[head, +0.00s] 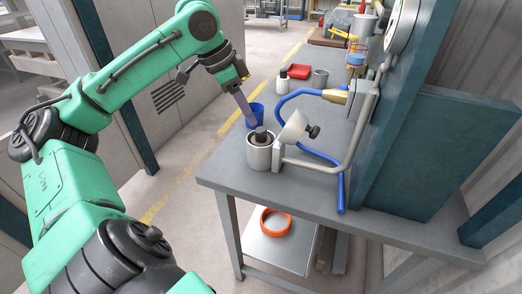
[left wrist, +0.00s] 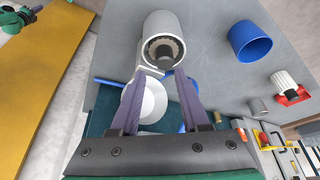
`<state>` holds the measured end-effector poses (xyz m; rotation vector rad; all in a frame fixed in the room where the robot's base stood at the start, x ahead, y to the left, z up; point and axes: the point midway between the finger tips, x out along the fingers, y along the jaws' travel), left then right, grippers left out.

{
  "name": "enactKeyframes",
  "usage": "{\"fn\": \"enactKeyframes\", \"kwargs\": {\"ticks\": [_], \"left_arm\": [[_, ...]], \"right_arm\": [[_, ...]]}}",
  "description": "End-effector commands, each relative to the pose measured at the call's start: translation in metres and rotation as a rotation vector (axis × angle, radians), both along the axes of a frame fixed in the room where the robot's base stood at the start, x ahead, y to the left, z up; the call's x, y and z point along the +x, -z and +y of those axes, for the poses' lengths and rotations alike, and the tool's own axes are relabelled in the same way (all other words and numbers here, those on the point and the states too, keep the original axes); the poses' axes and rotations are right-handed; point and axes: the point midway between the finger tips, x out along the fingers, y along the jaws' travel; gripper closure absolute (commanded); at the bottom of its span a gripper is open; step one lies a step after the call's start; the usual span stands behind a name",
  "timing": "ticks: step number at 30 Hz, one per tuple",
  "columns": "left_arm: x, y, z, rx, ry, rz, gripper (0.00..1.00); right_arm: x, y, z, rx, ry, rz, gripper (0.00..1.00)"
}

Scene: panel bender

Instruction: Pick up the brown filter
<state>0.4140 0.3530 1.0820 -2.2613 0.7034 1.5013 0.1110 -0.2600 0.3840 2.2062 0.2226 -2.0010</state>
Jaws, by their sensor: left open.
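A light grey cylinder (head: 259,158) with a dark knob on top stands at the near left corner of the workbench. In the left wrist view its open end (left wrist: 160,22) shows a brownish ridged ring (left wrist: 153,47) around the dark knob. This ring may be the brown filter, but I cannot tell for sure. No other brown filter stands out. My left gripper (head: 248,121) is open, above the bench's left edge, close to the blue cup and behind the cylinder. In the left wrist view its two fingers (left wrist: 160,80) spread on either side just below the cylinder, with nothing between them held.
A blue cup (left wrist: 250,42) stands near the cylinder. A white cone-shaped funnel (head: 293,128) on a grey arm and a blue hose (head: 320,153) are close on the right. An orange ring (head: 275,212) lies on the lower shelf.

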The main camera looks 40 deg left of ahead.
Motion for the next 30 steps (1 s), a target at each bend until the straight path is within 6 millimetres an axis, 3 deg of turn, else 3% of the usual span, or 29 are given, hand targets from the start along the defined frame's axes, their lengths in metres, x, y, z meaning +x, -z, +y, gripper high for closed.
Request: {"fn": "enactKeyframes", "kwargs": {"ticks": [9,13,18,19,22,30], "left_arm": [[0.015,0.049,-0.009,0.000,0.000,0.005,0.54],[0.020,0.061,-0.012,0.000,-0.001,0.001,0.54],[0.021,0.062,-0.012,0.000,-0.001,0.000,0.54],[0.020,0.062,-0.012,0.000,-0.001,0.000,0.62],[0.020,0.061,-0.012,0.000,-0.001,0.000,1.00],[0.021,0.061,-0.012,0.000,-0.001,0.000,1.00]], "right_arm": [[0.002,0.009,0.000,0.000,0.000,-0.002,1.00],[0.001,0.006,0.000,0.000,0.000,-0.001,1.00],[0.001,0.007,0.000,0.000,0.000,-0.001,1.00],[0.001,0.007,0.000,0.000,0.000,-0.001,1.00],[0.001,0.007,0.000,0.000,0.000,-0.001,1.00],[0.001,0.007,0.000,0.000,0.000,-0.001,1.00]]}}
